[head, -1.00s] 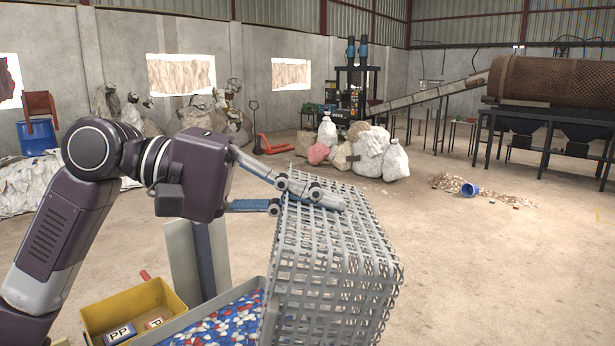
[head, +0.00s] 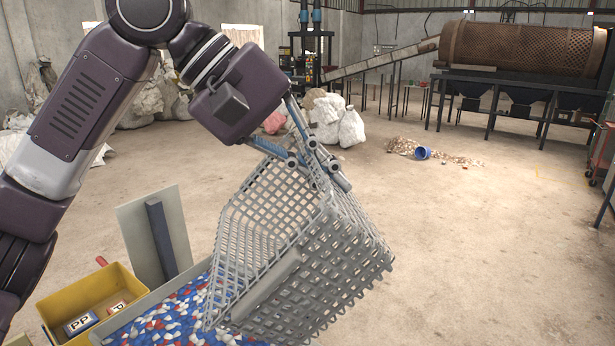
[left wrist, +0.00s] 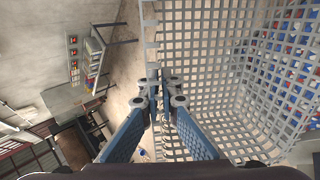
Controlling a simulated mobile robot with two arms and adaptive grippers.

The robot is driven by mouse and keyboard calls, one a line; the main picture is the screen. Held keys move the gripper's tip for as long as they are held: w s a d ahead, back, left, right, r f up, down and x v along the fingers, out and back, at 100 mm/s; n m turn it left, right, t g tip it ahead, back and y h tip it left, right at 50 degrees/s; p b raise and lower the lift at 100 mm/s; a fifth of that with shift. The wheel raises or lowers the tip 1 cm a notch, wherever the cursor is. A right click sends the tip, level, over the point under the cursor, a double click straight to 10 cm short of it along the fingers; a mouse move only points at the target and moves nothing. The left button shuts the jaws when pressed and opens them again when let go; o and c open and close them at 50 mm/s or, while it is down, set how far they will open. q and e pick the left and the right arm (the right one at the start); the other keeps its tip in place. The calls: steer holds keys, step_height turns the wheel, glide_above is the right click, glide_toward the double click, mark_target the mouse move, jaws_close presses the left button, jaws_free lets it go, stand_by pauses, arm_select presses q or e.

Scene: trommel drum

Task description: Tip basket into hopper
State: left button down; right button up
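My left gripper (head: 318,168) is shut on the rim of a grey mesh basket (head: 345,262). The basket hangs steeply tilted over the right part of the hopper (head: 150,298), its open side facing left and down. I see no load in the basket. The hopper has a grey rim and holds red, white and blue flakes. In the left wrist view the fingers (left wrist: 160,97) pinch the basket's lattice (left wrist: 205,62), and flakes show through its mesh at the right. The basket hides the hopper's right side. My right gripper is not in view.
A yellow box (head: 62,300) with labelled blocks stands left of the hopper. An upright grey panel (head: 150,240) rises behind it. White sacks (head: 338,122), a spilled blue bucket (head: 423,153) and a rusty trommel drum (head: 520,50) are far off. The floor at right is clear.

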arm_select(q)
steer(key=shift+d+y, duration=0.3)
steer(key=shift+y, duration=0.1)
steer(key=shift+w+d+y, duration=0.1)
steer(key=shift+d+y, duration=0.05)
steer(key=shift+y, duration=0.75)
steer(key=shift+d+f+g+y, duration=0.2)
steer(key=shift+d+g+y, duration=0.1)
steer(key=shift+d+y, duration=0.75)
steer(key=shift+w+a+y, duration=0.1)
steer(key=shift+a+y, duration=0.4)
steer(key=shift+y, duration=0.15)
steer(key=shift+r+y, duration=0.15)
steer(key=shift+y, duration=0.35)
steer(key=shift+d+y, duration=0.3)
steer(key=shift+y, duration=0.1)
steer(key=shift+a+f+y, duration=0.2)
steer(key=shift+a+y, duration=0.05)
steer(key=shift+y, duration=0.25)
steer(key=shift+g, duration=0.3)
